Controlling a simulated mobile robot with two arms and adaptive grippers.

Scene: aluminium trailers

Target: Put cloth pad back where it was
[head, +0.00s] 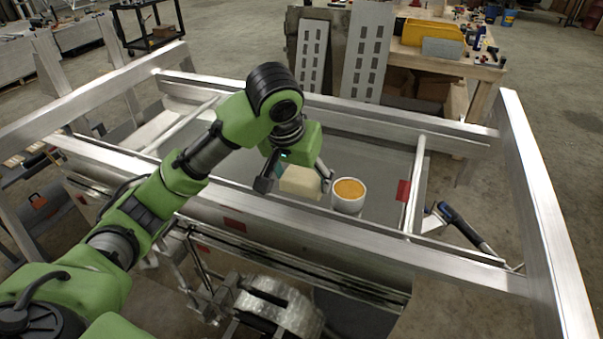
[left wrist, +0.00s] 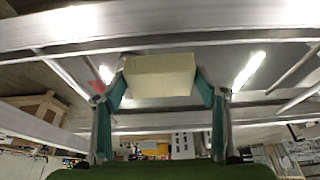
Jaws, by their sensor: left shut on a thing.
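The cloth pad (head: 300,182) is a cream-coloured block between the fingers of my left gripper (head: 293,183), over the grey trailer bed (head: 375,160). In the left wrist view the pad (left wrist: 160,76) sits between the two teal-lined fingers of the left gripper (left wrist: 160,90), which are shut on it. I cannot tell whether its underside touches the bed. A white tub with orange contents (head: 348,195) stands just right of the pad. My right gripper is not in view.
Aluminium rails frame the trailer, with a long near rail (head: 330,232) and a cross bar (head: 415,185) right of the tub. A red tag (head: 403,190) is by that bar. A workbench (head: 440,62) with a yellow bin (head: 433,33) stands behind.

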